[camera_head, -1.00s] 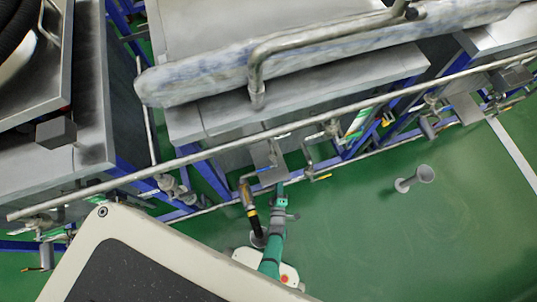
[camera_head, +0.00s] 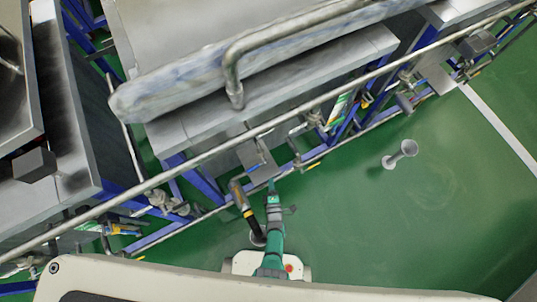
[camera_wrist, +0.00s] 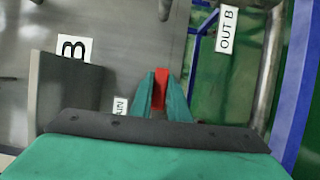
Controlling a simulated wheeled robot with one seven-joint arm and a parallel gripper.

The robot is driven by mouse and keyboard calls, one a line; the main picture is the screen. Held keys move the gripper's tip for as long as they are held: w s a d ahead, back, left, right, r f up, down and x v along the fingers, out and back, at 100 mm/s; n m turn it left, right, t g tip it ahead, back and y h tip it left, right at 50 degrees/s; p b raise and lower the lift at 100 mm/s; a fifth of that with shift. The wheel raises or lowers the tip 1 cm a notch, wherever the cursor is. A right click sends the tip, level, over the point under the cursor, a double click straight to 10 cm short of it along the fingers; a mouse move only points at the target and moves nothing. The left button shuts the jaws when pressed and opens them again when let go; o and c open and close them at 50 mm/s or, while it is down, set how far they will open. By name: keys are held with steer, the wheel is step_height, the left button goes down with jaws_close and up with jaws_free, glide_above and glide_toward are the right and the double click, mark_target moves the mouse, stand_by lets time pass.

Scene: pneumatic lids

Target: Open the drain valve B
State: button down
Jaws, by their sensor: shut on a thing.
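In the wrist view my gripper (camera_wrist: 160,80) has its two green fingers closed around a narrow red piece (camera_wrist: 160,92), which looks like a valve handle. A label ending in "AIN" (camera_wrist: 120,107) is close by on the left, partly hidden by the gripper body. In the head view my gripper (camera_head: 272,187) is at the pipework below a grey plate (camera_head: 256,157). The red piece cannot be made out there.
A bent pipe with a yellow-banded black hose (camera_head: 246,212) stands just left of my arm. A long metal pipe (camera_head: 300,110) crosses above the work area. Blue frame legs (camera_head: 183,178) stand behind. A grey floor funnel (camera_head: 402,154) is to the right, with open green floor around it.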

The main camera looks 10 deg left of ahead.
steer(key=shift+s, duration=0.2)
steer(key=c, duration=1.7)
jaws_free()
steer(key=shift+w, duration=0.1)
steer(key=v, duration=1)
steer(key=shift+s, duration=0.4)
steer(key=shift+s+d, duration=0.1)
steer(key=s+d+r+m+h, duration=0.1)
steer(key=s+r+m, duration=0.35)
steer(key=r, duration=0.25)
steer(key=s+d+r+m+h, duration=0.1)
steer(key=s+d+r+m, duration=0.1)
steer(key=s+r+m, duration=0.4)
steer(key=r+m, duration=0.3)
steer(key=r, duration=0.6)
steer(key=s+a+r+m+g+h, duration=0.1)
steer(key=r+m, duration=0.2)
steer(key=r, duration=0.6)
steer(key=s+a+r+m+g, duration=0.1)
steer(key=r+m, duration=0.3)
steer(key=r, duration=0.5)
steer(key=shift+s+a+r+h, duration=0.1)
steer(key=shift+s+r+h, duration=0.1)
steer(key=shift+r+h, duration=0.2)
